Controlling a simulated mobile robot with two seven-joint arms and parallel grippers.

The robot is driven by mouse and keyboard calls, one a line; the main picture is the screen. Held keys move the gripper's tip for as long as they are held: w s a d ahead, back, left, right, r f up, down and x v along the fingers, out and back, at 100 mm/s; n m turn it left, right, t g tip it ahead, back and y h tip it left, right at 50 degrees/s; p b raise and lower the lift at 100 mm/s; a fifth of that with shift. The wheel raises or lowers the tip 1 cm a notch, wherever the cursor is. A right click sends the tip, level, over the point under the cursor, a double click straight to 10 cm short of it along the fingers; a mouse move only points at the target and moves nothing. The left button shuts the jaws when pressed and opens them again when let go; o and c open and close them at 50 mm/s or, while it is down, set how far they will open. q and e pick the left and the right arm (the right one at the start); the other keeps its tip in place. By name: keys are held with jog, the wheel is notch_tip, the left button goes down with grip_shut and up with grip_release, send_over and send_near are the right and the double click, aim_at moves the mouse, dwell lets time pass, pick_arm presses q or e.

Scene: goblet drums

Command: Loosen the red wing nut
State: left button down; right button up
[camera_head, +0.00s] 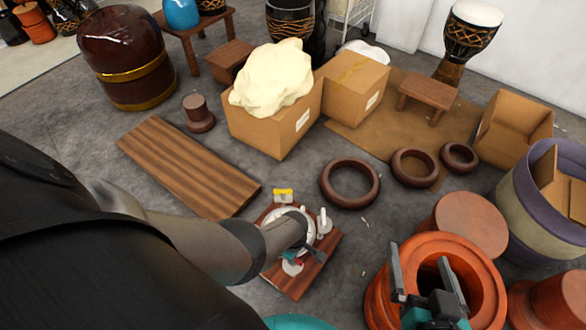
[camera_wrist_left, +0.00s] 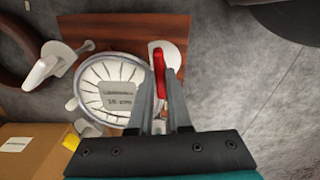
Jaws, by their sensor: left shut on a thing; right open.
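The red wing nut (camera_wrist_left: 160,72) is upright in the left wrist view, beside a round white disc labelled "16 cm" (camera_wrist_left: 118,75). My left gripper (camera_wrist_left: 161,78) has its fingertips closed on the red nut. In the head view my left gripper (camera_head: 300,254) reaches down to the wooden board (camera_head: 318,268), and the red nut is mostly hidden there. A white wing nut (camera_wrist_left: 45,65) and a yellow one (camera_wrist_left: 70,141) stand around the disc. My right gripper (camera_head: 425,282) is open and empty, over the orange drum shell (camera_head: 378,298).
Several brown rings (camera_head: 350,182) lie on the floor behind the board. A striped plank (camera_head: 186,165) lies to its left. A cardboard box (camera_head: 275,130) with a pale hide (camera_head: 272,80) stands behind. A reddish drum (camera_head: 470,222) and a purple-rimmed tub (camera_head: 518,205) crowd the right.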

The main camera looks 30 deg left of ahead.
pick_arm(q)
jog(key=n, duration=0.4)
jog(key=shift+n, duration=0.9)
jog(key=c, duration=0.9)
grip_release()
jog(key=shift+o, duration=0.2)
jog(key=shift+r, duration=0.1)
